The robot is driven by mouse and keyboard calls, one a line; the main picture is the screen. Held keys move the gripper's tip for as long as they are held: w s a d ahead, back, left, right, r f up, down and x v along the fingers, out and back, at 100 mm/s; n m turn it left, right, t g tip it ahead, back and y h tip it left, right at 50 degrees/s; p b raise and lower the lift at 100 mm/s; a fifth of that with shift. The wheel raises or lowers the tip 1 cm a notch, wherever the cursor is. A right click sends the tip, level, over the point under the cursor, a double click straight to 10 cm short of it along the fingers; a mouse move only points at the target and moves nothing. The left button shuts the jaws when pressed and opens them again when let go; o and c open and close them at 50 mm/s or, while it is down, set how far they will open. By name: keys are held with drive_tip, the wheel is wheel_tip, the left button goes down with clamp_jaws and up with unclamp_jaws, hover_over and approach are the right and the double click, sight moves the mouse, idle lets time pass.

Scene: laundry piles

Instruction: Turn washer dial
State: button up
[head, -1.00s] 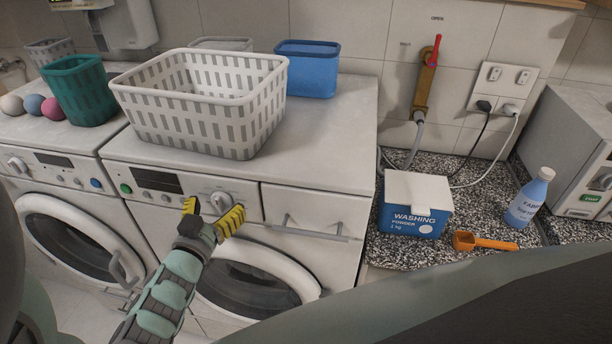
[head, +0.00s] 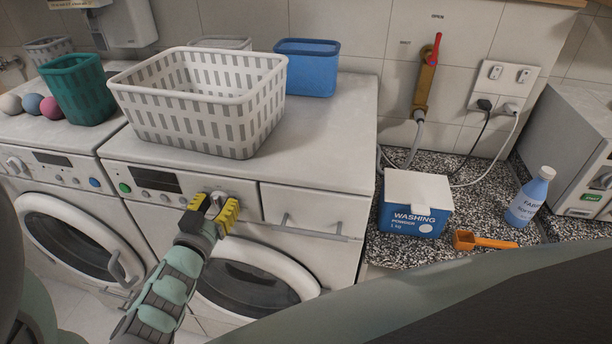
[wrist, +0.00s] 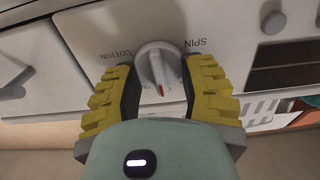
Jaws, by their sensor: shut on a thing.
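The washer dial (wrist: 155,60) is a white round knob with a raised grip and a red mark. In the wrist view its panel reads "COTTON" on the left and "SPIN" on the right, upside down. My gripper (wrist: 157,76) has its yellow and black fingers on both sides of the dial and is shut on it. In the head view my gripper (head: 215,208) is at the control panel of the right-hand washer (head: 320,205), and its fingers partly hide the dial (head: 217,200). The washer's round door (head: 255,285) is below, partly behind my arm.
A white basket (head: 205,105) and a blue bin (head: 307,68) stand on the washer top. A second washer (head: 55,190) is to the left. A drawer handle (head: 310,228) sticks out right of the dial. Washing powder (head: 414,205) and an orange scoop (head: 483,241) are on the counter.

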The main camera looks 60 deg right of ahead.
drive_tip(key=c, duration=0.3)
